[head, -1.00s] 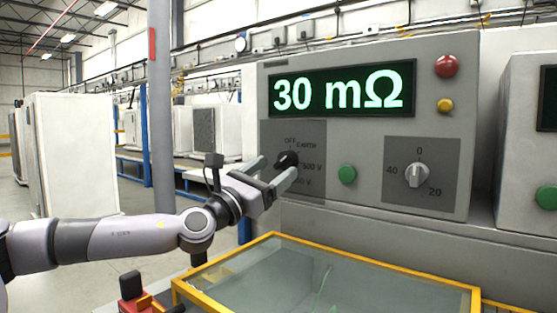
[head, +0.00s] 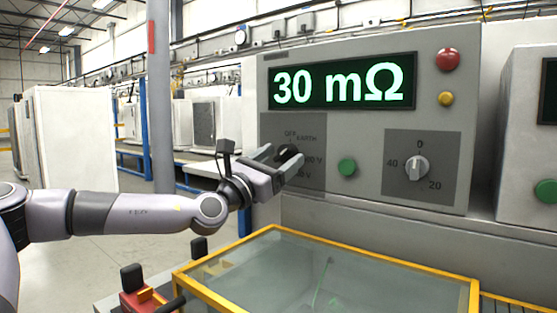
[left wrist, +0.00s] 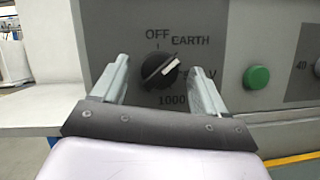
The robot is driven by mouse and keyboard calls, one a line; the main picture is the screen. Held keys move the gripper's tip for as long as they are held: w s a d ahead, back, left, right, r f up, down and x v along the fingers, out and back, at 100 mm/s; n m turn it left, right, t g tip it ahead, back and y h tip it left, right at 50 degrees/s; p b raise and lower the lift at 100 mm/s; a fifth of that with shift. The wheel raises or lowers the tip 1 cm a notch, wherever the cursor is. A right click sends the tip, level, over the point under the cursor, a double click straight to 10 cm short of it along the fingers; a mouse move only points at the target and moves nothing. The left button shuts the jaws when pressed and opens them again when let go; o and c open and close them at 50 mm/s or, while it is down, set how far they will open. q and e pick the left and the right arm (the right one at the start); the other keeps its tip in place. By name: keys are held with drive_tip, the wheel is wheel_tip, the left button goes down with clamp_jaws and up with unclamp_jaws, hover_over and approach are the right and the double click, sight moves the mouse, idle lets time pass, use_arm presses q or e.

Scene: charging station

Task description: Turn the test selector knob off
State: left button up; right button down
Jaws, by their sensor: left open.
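The test selector knob (head: 288,152) is a black round knob on a dark grey plate at the left of the tester panel. In the left wrist view the knob (left wrist: 160,71) has a white pointer mark aimed up and right, near the EARTH label and away from OFF. My left gripper (head: 284,157) is open in front of the knob. In the wrist view its two fingers stand on either side of the knob, with gaps visible; I see no contact. In the head view the gripper covers part of the plate's labels. My right gripper is out of view.
A green button (head: 347,167) sits right of the plate, and a second grey knob (head: 417,167) further right. The display (head: 340,88) reads 30 mΩ. A red button (head: 448,59) and yellow button (head: 446,98) are above. A yellow-framed glass cover (head: 330,275) lies below.

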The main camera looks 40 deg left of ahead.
use_arm(q)
drive_tip(key=c, duration=1.1)
drive_tip(key=shift+o, duration=0.2)
